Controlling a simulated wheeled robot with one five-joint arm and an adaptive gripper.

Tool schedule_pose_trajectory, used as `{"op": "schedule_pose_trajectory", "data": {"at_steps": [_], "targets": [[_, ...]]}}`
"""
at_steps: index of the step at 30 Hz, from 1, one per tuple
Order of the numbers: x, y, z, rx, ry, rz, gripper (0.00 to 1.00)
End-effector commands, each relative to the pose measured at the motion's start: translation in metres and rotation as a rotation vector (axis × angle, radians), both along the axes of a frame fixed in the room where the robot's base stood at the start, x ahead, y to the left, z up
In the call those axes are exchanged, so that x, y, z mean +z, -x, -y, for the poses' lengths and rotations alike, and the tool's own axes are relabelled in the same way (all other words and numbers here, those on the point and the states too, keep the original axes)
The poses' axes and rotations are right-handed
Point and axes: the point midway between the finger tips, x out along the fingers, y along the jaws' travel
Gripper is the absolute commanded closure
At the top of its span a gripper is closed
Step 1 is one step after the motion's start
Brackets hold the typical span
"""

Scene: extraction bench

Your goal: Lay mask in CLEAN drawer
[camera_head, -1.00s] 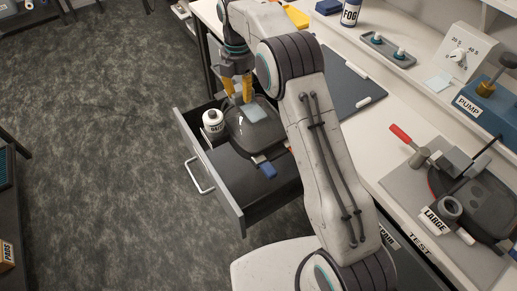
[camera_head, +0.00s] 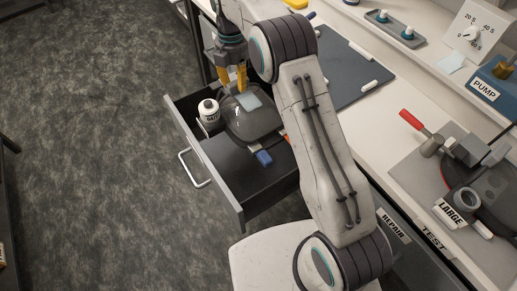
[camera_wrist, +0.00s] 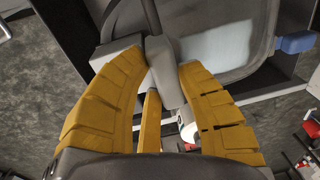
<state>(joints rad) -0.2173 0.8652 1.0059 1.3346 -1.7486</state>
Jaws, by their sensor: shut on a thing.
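The mask (camera_head: 252,126), a dark grey translucent facepiece with a pale patch and a blue clip, is over the far part of the open drawer (camera_head: 233,190). My gripper (camera_head: 233,80) is at the mask's far end, its yellow fingers pointing down. In the wrist view the fingers (camera_wrist: 160,66) close around a grey stem-like part beside the mask's pale panel (camera_wrist: 215,45). Whether the mask rests on the drawer floor or hangs just above it, I cannot tell. No CLEAN label is readable on this drawer.
The drawer's near part is empty. A dark mat (camera_head: 345,75) lies on the bench to the right. A LARGE-labelled test fixture (camera_head: 465,200) with a red lever stands farther right.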

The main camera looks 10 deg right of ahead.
Motion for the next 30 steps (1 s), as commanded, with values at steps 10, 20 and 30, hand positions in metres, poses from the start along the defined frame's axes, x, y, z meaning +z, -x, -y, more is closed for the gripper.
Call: {"op": "schedule_pose_trajectory", "data": {"at_steps": [10,20,30], "targets": [[-0.064,0.0,0.0,0.0,0.0,0.001,1.0],[-0.094,0.0,0.0,0.0,0.001,-0.002,1.0],[-0.135,0.0,0.0,0.0,0.0,0.0,1.0]]}}
